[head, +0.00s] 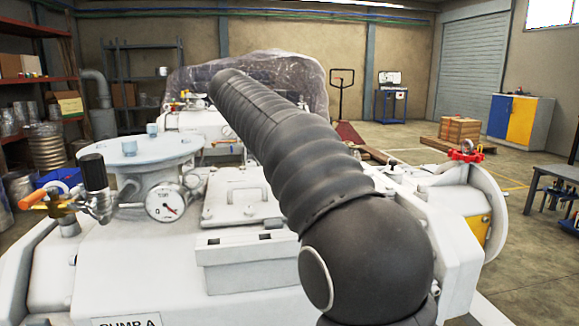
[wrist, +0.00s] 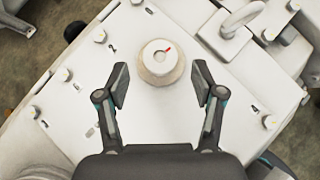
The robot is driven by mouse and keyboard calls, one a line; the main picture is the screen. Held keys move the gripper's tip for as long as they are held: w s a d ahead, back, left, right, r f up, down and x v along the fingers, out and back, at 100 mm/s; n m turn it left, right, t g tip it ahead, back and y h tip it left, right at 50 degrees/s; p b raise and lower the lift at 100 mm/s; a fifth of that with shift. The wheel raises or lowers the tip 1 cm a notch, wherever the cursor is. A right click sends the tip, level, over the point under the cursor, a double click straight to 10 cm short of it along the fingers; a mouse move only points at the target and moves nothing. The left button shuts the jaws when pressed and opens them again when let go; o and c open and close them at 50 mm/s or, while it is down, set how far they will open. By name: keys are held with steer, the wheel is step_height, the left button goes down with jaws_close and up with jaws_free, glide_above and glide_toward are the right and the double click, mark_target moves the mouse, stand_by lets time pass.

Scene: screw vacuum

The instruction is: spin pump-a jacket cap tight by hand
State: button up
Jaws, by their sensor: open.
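The jacket cap (wrist: 158,66) is a pale round knob with a white top and a red mark, on a white pump casing in the wrist view. My gripper (wrist: 161,83) is open, with one finger on each side of the cap's near edge and gaps to both. I cannot tell how far above the cap the fingertips are. In the head view the white pump (head: 140,270) with a partly cut-off "PUMP A" label fills the foreground. My dark arm hides part of it; the cap and gripper cannot be made out there.
A pressure gauge (head: 165,203) and an orange-handled valve (head: 55,203) stand on the pump's left side. In the wrist view, a bent metal fitting (wrist: 240,20) rises right of the cap, and several bolts line the casing.

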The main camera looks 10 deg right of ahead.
steer(key=shift+x, duration=2.55)
steer(key=c, duration=1.2)
steer(key=shift+o, duration=0.2)
steer(key=shift+a, duration=0.1)
